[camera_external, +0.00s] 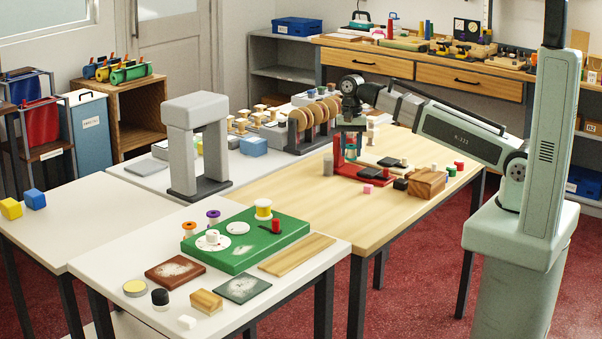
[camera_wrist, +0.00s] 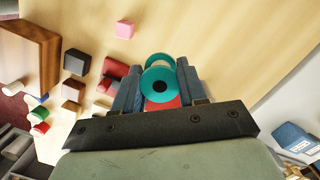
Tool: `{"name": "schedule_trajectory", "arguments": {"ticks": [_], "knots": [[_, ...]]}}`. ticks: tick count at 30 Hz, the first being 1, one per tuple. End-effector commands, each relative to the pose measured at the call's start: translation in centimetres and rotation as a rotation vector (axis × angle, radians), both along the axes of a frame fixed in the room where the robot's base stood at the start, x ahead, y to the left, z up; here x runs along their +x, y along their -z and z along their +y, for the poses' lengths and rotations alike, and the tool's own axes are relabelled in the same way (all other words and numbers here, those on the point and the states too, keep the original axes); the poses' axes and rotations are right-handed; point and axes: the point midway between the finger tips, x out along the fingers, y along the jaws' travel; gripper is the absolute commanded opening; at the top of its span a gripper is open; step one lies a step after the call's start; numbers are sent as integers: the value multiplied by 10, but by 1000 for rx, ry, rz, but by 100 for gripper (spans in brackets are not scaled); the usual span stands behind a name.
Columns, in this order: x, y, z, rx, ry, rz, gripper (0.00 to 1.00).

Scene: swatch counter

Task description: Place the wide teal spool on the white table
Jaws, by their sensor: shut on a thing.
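My gripper (camera_external: 350,143) is shut on the teal spool (camera_wrist: 158,80), which shows between the two fingers in the wrist view. In the external view the spool (camera_external: 350,153) is small and partly hidden by the fingers. It is over or close to a red stand (camera_external: 365,177) on the wooden table (camera_external: 300,190); I cannot tell whether it touches the stand. A white table (camera_external: 115,255) stands at the front left, apart from my gripper. Other white-topped tables stand at the far left and at the back.
The front white table carries a green board (camera_external: 250,252) with several spools, a wooden plank (camera_external: 297,254), and small blocks and pads. A wooden box (camera_external: 427,183) and several small blocks lie near the red stand. A rack of brown discs (camera_external: 315,120) stands behind.

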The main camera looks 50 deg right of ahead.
Motion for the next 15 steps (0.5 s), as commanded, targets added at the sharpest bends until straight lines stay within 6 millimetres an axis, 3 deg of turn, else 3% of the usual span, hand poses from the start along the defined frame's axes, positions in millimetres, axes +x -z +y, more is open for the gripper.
{"name": "schedule_trajectory", "arguments": {"ticks": [15], "knots": [[-6, -2, -11, -1, -730, 0, 8]]}}
